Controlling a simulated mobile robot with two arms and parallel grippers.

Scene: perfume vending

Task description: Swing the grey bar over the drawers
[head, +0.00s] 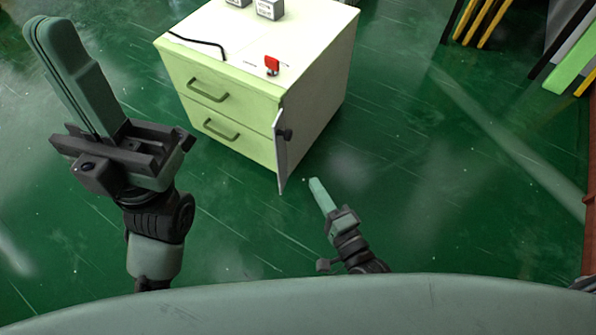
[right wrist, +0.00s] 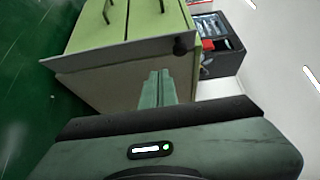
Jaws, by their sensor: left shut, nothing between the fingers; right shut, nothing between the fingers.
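The grey bar (head: 281,150) stands upright at the right front edge of the pale green drawer cabinet (head: 315,112). It sticks out from the corner, leaving both drawer fronts (head: 220,105) uncovered. A dark knob sits on its upper part. In the right wrist view the bar (right wrist: 110,56) runs across the cabinet's edge with its knob at the right end. My right gripper (head: 315,183) is shut and empty, low and just right of the bar's bottom end. Its fingers also show in the right wrist view (right wrist: 158,76). My left gripper (head: 52,25) is shut and empty, raised left of the cabinet.
A red padlock-like item (head: 272,65), a black cable (head: 198,43) and small dark boxes (head: 270,9) are on the cabinet top. Yellow and grey panels (head: 490,22) stand at the upper right.

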